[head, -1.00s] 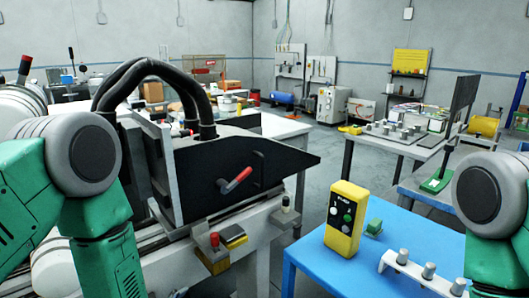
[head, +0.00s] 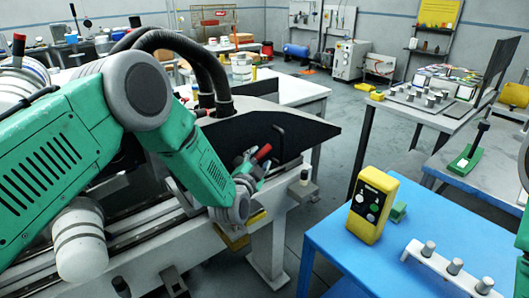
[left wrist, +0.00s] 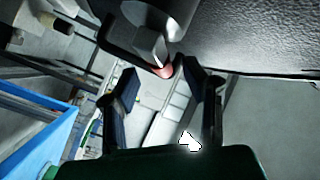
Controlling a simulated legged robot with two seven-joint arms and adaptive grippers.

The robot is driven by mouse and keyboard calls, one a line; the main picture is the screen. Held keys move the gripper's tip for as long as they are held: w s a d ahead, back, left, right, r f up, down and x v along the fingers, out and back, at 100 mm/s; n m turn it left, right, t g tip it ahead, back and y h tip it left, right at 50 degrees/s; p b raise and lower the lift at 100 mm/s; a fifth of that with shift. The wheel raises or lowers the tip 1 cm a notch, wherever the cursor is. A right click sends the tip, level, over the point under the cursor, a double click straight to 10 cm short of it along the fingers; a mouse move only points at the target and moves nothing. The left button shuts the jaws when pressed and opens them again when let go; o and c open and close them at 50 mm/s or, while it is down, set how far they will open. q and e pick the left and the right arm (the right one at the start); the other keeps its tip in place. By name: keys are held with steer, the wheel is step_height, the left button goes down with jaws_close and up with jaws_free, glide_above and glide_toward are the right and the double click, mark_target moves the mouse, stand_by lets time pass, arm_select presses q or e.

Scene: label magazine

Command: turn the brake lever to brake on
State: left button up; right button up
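The brake lever, a red-tipped handle (head: 263,152), stands on the side of a black machine housing (head: 295,128). In the left wrist view its red end (left wrist: 163,71) shows below a grey block (left wrist: 150,45). My left gripper (head: 251,163) is at the lever and partly covers it in the head view. In the left wrist view the two fingers of my left gripper (left wrist: 159,75) are apart, with the red end between or just beyond their tips. I cannot tell whether they touch it. My right gripper is out of view.
Black hoses (head: 200,70) arch over the housing. A blue table (head: 345,225) at the right holds a yellow button box (head: 371,207) and a white rack with pegs (head: 450,268). A green base with a black lever (head: 470,155) stands on a further table. Open floor lies between.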

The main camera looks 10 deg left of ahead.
mark_target(261, 157)
arm_select(q)
steer(key=w, duration=0.3)
steer(key=shift+w+a, duration=0.1)
steer(key=shift+a, duration=0.05)
steer(key=shift+w, duration=0.2)
steer(key=shift+w+d, duration=0.1)
steer(key=shift+d, duration=0.35)
steer(key=shift+c, duration=0.8)
steer(key=c, duration=0.7)
jaws_close()
steer(key=shift+a+f, duration=0.1)
steer(key=shift+a, duration=0.1)
steer(key=shift+f+b, duration=0.15)
steer(key=shift+b, duration=0.2)
